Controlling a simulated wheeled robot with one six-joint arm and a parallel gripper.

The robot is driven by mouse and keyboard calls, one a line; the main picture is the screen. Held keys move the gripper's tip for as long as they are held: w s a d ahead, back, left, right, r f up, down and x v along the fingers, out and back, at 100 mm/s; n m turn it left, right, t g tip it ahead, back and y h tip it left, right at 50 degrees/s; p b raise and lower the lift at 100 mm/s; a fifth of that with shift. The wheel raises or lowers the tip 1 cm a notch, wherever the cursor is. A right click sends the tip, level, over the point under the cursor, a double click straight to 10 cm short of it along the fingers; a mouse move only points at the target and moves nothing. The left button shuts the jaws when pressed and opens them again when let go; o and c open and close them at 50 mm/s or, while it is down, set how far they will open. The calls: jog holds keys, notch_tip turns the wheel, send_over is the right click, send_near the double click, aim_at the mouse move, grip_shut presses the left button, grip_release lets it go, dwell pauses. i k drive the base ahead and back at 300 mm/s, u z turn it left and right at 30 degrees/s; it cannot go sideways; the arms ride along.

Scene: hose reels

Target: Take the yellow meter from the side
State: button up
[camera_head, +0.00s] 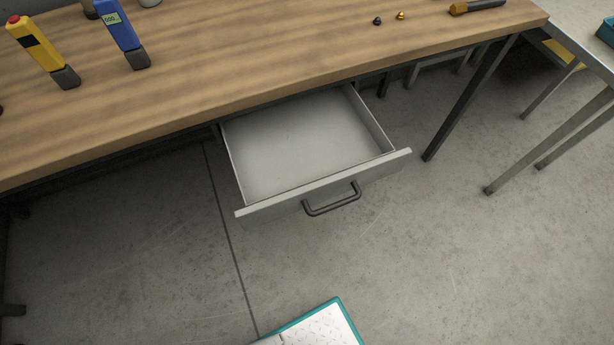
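The yellow meter (38,44) stands upright in a dark foot on the wooden workbench, near the far left of the view. It has a dark panel on its face and a red spot on top. A blue meter (120,31) with a small pale display stands just to its right, also in a dark foot. A gap of bare wood lies between the two feet. My gripper is not in view.
An empty drawer (300,142) stands pulled out under the workbench (225,62), its dark handle facing me. Two small fittings (389,18) and a tool with an orange end (477,7) lie at the back right. A teal-edged white item (318,328) is at the bottom.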

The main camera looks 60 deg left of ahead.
aim_at(25, 32)
jog(key=u, duration=1.1)
jog(key=k, duration=0.2)
jog(key=u, duration=0.75)
jog(key=i, duration=0.4)
jog(key=u, duration=1.6)
jog(key=k, duration=0.5)
jog(key=u, duration=1.3)
jog(key=i, duration=0.65)
jog(key=z, duration=0.25)
